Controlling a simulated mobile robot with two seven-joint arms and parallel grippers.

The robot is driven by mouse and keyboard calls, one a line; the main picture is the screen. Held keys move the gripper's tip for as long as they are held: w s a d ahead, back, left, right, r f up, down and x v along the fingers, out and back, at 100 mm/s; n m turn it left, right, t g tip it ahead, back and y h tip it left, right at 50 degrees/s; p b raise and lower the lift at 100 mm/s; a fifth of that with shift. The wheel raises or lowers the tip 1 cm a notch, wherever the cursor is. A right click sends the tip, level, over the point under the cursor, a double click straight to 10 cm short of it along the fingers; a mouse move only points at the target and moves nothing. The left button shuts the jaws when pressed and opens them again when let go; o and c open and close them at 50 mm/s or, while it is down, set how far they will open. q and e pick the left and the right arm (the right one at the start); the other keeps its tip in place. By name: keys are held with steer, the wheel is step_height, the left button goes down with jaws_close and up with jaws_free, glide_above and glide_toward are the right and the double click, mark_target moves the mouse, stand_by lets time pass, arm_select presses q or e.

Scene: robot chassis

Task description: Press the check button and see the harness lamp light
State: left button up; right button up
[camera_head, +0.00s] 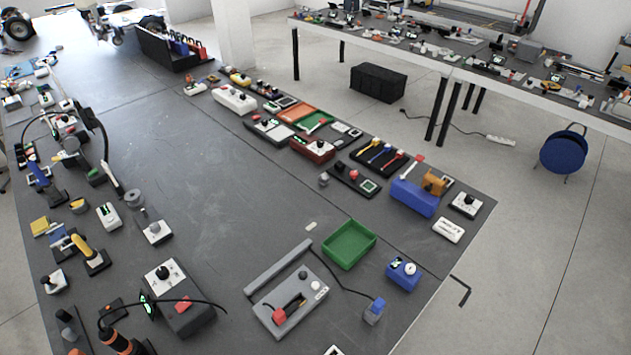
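A grey fixture box (262,308) lies at the front middle of the dark table. A dark round button (303,275) and a pale white dome, which looks like the lamp (316,285), sit side by side on its top. The dome shows no clear glow. A red connector (279,317) and a black curved lead (292,303) sit on the box's front left part. A black cable runs from behind the box to a blue connector block (374,311) at its right. I cannot tell whether the red connector is fully seated. Neither gripper shows in the head view.
A green tray (349,245) and a blue box with a white knob (403,274) stand right of the fixture. A white-and-black controller (180,302) stands left. A grey bar (278,267) lies along the fixture's back edge. The table middle is clear.

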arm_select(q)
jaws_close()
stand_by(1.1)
